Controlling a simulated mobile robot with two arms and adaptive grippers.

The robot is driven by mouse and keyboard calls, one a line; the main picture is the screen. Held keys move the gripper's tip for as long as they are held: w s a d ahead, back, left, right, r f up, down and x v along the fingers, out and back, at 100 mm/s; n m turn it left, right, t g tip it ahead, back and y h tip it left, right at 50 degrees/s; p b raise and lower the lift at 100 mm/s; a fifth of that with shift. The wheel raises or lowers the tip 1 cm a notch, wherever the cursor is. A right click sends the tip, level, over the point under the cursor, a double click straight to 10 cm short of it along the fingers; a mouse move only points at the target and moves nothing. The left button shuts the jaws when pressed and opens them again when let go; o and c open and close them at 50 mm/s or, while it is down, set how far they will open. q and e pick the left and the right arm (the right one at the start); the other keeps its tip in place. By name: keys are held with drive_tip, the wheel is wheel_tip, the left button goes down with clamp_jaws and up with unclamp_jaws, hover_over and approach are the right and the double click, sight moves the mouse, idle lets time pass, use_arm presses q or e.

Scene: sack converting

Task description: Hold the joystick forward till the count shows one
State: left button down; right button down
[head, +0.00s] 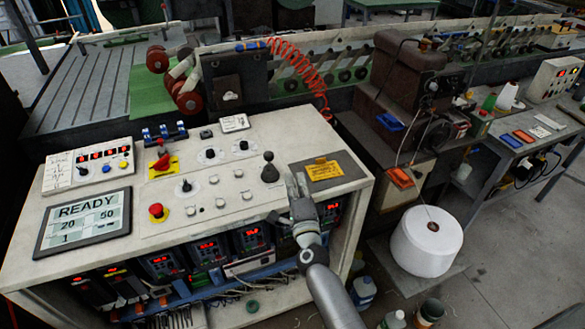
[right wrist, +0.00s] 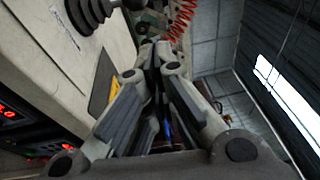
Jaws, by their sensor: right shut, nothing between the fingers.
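The joystick (head: 269,168) is a black stick with a round knob and a ribbed boot, standing about upright on the light control panel (head: 225,150). It also shows at the top left of the right wrist view (right wrist: 92,14), partly cut off. The display (head: 84,221) on the panel's left reads READY, with 20, 50 and 1 below. My right gripper (head: 297,182) is shut and empty, just right of the joystick and apart from it. Its closed fingers fill the middle of the right wrist view (right wrist: 156,52). My left gripper is not in view.
A red emergency button (head: 157,211), a red switch on a yellow plate (head: 162,162) and several small knobs sit left of the joystick. A yellow label (head: 323,170) lies to its right. A white thread spool (head: 426,241) stands right of the console.

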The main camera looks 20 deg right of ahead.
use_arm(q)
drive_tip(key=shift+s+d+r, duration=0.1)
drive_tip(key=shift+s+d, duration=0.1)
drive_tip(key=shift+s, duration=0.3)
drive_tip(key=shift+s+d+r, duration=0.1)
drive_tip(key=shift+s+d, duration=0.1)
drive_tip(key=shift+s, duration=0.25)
use_arm(e)
drive_tip(key=shift+v, duration=0.85)
drive_tip(key=shift+r, duration=0.15)
